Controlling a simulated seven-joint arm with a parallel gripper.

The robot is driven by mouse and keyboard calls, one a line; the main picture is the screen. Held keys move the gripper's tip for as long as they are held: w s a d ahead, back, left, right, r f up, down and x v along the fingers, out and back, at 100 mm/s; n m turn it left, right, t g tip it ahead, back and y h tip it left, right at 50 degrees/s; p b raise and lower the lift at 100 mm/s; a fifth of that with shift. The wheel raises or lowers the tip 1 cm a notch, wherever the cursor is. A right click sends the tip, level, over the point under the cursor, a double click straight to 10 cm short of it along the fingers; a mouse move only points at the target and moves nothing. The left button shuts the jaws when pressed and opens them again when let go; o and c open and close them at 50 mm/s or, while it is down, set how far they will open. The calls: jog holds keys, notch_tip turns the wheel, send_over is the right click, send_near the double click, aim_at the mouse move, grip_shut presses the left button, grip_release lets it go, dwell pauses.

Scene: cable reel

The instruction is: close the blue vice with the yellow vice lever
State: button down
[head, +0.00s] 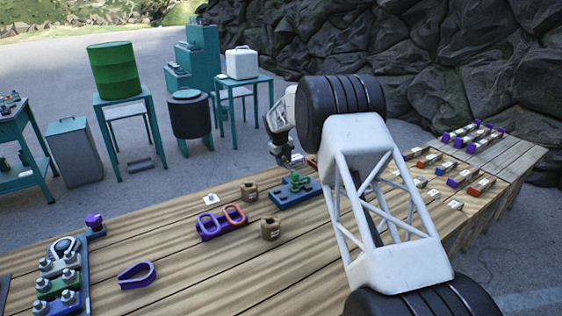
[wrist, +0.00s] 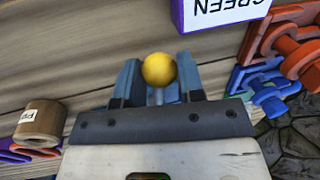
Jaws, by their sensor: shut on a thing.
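My gripper (wrist: 159,76) is shut around the yellow ball-shaped knob (wrist: 159,69) of the vice lever, with one finger on each side. A pale rod shows just below the knob. Grey-blue surface shows behind the fingers; I cannot tell how much of it is the blue vice, and its jaws are hidden. In the head view my gripper (head: 287,157) is low over the far edge of the wooden table, partly behind my own arm. The lever and blue vice cannot be made out there.
In the wrist view a purple block labelled GREEN (wrist: 222,10) is close above right. Orange (wrist: 290,45) and blue (wrist: 268,92) fittings are at right, a brown roll (wrist: 38,122) at left. In the head view a blue plate with green parts (head: 296,188) lies near the gripper.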

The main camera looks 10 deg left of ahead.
jog(key=shift+w+d, duration=0.1)
jog(key=shift+d, duration=0.1)
dwell(0.3)
jog(key=c, duration=0.8)
grip_release()
jog(key=shift+o, duration=0.2)
jog(key=shift+r, duration=0.15)
jog(key=shift+s+a+r, duration=0.15)
jog(key=shift+a+r, duration=0.05)
jog(key=shift+r, duration=1.05)
jog(key=shift+s+a+r, duration=0.15)
jog(key=shift+s+r, duration=0.05)
jog(key=shift+r, duration=1)
jog(key=shift+s+a+r, duration=0.15)
jog(key=shift+a+r, duration=0.05)
jog(key=shift+r, duration=1.05)
jog(key=shift+d, duration=0.1)
